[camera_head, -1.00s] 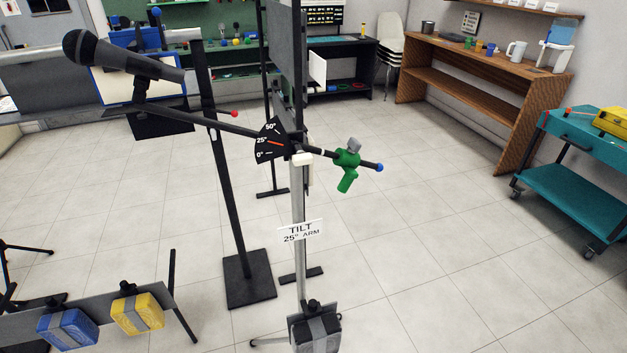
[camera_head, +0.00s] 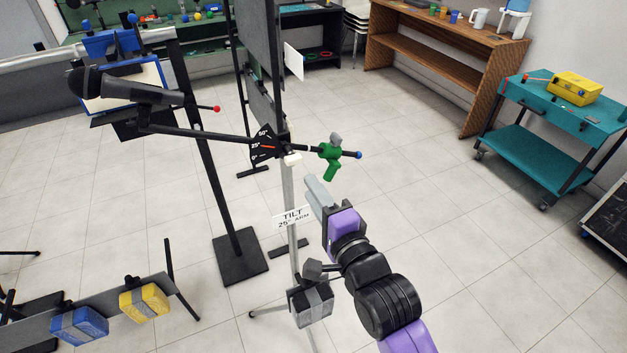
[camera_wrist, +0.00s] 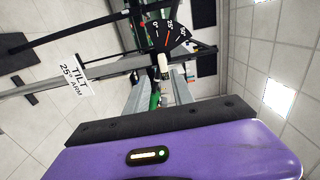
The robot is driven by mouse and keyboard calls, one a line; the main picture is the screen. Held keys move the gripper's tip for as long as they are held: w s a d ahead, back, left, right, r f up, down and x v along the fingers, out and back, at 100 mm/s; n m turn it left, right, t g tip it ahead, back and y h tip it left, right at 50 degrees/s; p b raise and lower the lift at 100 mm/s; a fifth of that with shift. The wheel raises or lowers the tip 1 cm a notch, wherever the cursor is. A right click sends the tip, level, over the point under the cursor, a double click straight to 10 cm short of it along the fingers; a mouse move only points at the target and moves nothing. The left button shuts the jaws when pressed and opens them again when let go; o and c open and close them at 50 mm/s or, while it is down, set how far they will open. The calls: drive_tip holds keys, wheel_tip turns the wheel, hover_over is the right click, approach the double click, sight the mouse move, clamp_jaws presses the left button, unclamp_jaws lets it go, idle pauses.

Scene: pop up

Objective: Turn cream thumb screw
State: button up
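The cream thumb screw (camera_head: 292,160) sticks out from the pivot of the boom arm, just below the black angle dial (camera_head: 264,147). In the wrist view the cream thumb screw (camera_wrist: 163,66) shows just beyond the fingertips, near the middle. The dial's orange pointer is by the 25° mark. My gripper (camera_head: 314,188) is below and slightly right of the screw in the head view, apart from it. In the wrist view my gripper (camera_wrist: 158,85) has its two grey fingers spread with a gap between them, holding nothing. A green clamp (camera_head: 330,160) sits on the boom right of the pivot.
A microphone (camera_head: 125,88) is on the boom's left end, and a blue tip on its right. A "TILT 25° ARM" sign (camera_head: 292,217) hangs on the stand's pole. A dark weight (camera_head: 311,300) is low on the stand. Open floor lies to the right, before a teal cart (camera_head: 540,152).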

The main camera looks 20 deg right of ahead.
sight(296, 162)
drive_tip(key=shift+w+r+b, duration=0.15)
drive_tip(key=shift+w+b, duration=0.3)
drive_tip(key=shift+w, duration=1.65)
drive_tip(key=shift+w+r+b, duration=0.15)
drive_tip(key=shift+w+b, duration=0.3)
drive_tip(key=shift+w, duration=1.65)
drive_tip(key=shift+m, duration=0.3)
clamp_jaws()
